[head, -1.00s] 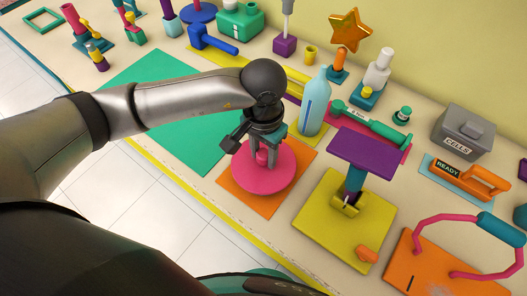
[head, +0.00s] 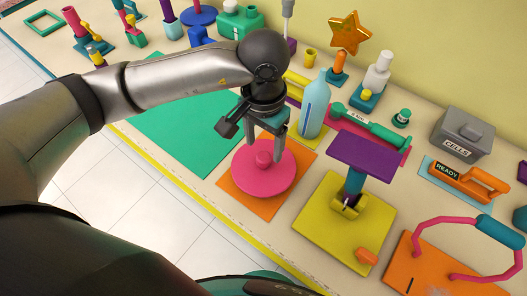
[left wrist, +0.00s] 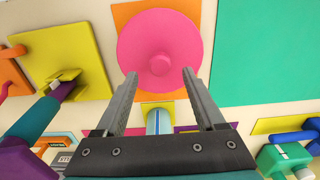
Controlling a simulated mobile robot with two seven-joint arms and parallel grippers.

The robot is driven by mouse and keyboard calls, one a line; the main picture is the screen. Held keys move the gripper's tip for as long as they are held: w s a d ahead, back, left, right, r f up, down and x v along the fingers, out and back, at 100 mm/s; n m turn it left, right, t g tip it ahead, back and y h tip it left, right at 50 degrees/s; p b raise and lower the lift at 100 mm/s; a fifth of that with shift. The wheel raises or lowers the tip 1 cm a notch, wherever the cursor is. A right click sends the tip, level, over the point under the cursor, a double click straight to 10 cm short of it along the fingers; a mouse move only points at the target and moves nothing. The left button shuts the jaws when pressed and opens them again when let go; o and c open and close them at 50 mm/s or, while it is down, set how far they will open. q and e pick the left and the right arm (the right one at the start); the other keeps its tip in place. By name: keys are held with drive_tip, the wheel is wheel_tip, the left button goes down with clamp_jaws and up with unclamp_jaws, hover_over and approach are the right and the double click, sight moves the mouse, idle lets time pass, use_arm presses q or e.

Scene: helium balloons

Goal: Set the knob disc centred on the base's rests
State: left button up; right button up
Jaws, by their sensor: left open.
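The pink knob disc (head: 263,181) lies flat over an orange square mat (head: 238,204), its round knob facing up. The disc also shows in the left wrist view (left wrist: 140,40), with its knob close to the middle between the fingers. Any base or rests under the disc are hidden, so I cannot tell how it is seated. My left gripper (head: 262,150) is open and empty, above the knob, fingers pointing down; its fingertips (left wrist: 160,76) show apart in the left wrist view. My right gripper is not in view.
A light blue bottle (head: 314,105) stands just behind the disc. A purple-topped stand (head: 364,154) on a yellow plate (head: 330,222) is close on the right. A flat green mat (head: 185,115) lies to the left, clear of objects. The table's yellow front edge is nearby.

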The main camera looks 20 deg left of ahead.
sight(264, 157)
use_arm(q)
wheel_tip(264, 157, up, 7)
drive_tip(key=shift+s+f, duration=0.1)
drive_tip(key=shift+f, duration=0.05)
idle(0.6)
